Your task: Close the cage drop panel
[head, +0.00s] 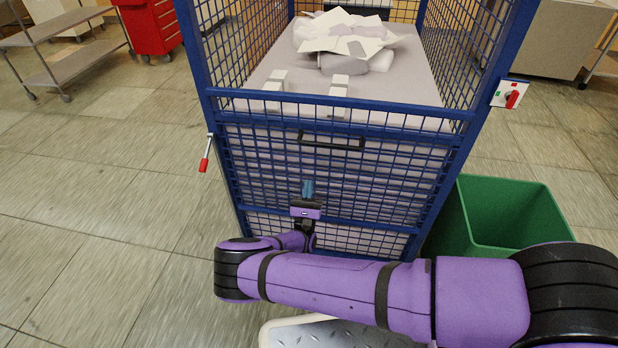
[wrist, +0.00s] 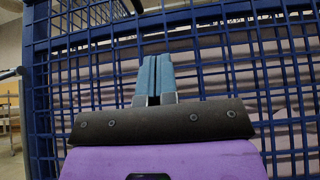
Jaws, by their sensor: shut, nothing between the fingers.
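The blue mesh cage (head: 212,91) stands in front of me in the head view. Its front is open above a blue cross rail. Below that rail is a blue mesh panel (head: 385,160) with a black bar handle (head: 330,140) near its top. The mesh also fills most of the wrist view (wrist: 240,60). My gripper (head: 308,184) is shut and empty, in front of the mesh and below the handle. Its blue fingertips (wrist: 154,62) lie together, pointing toward the mesh. I cannot tell whether they touch it. My forearm hides part of the lower front.
A red-gripped lever (head: 205,160) hangs at the cage's left edge. A white plate with a red switch (head: 512,98) is at the right post. A green bin (head: 515,205) stands close on the right. Papers and bundles (head: 345,40) lie inside.

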